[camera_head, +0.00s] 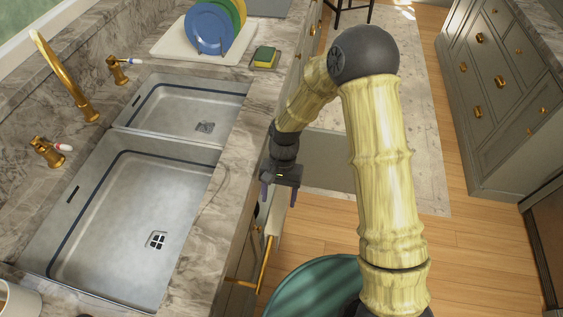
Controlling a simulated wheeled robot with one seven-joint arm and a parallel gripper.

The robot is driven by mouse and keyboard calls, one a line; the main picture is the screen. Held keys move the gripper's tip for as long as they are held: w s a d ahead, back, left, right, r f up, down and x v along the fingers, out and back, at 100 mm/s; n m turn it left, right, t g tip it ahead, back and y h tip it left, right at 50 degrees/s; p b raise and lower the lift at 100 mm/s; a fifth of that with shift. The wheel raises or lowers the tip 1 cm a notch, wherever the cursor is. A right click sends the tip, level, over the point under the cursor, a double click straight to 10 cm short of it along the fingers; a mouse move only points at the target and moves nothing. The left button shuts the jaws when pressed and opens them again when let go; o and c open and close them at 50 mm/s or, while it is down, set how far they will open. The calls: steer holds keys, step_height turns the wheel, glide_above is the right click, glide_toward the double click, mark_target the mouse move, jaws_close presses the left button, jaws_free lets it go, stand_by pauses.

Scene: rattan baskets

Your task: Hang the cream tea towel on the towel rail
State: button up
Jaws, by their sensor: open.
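My gripper (279,196) points down beside the counter's front edge, with its two fingers apart. Just below it is a narrow strip of cream cloth (276,220), which looks like the cream tea towel, seen nearly edge-on. The gold towel rail (265,264) runs along the cabinet front below the counter edge. The cloth is at the rail's far end and appears to hang over it. Its lower part is hidden, and I cannot tell whether the fingers touch it.
A double sink (190,194) with a gold faucet (66,76) is set in the marble counter at left. A sponge (264,57) and a rack of plates (210,28) stand farther back.

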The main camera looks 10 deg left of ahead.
steer(key=v, duration=1.2)
steer(key=shift+r+b, duration=0.3)
steer(key=shift+r, duration=0.1)
steer(key=shift+w, duration=0.1)
steer(key=s+d+r+t, duration=0.2)
steer(key=d, duration=0.5)
steer(key=s+d+r+t+p, duration=0.1)
steer(key=s+d+r+t, duration=0.1)
steer(key=d, duration=0.5)
steer(key=s+d+r+n+t+p, duration=0.1)
steer(key=s+d+r+t, duration=0.2)
steer(key=d, duration=0.4)
steer(key=shift+s+d+r, duration=0.35)
steer(key=shift+s+r, duration=0.05)
steer(key=shift+s, duration=0.2)
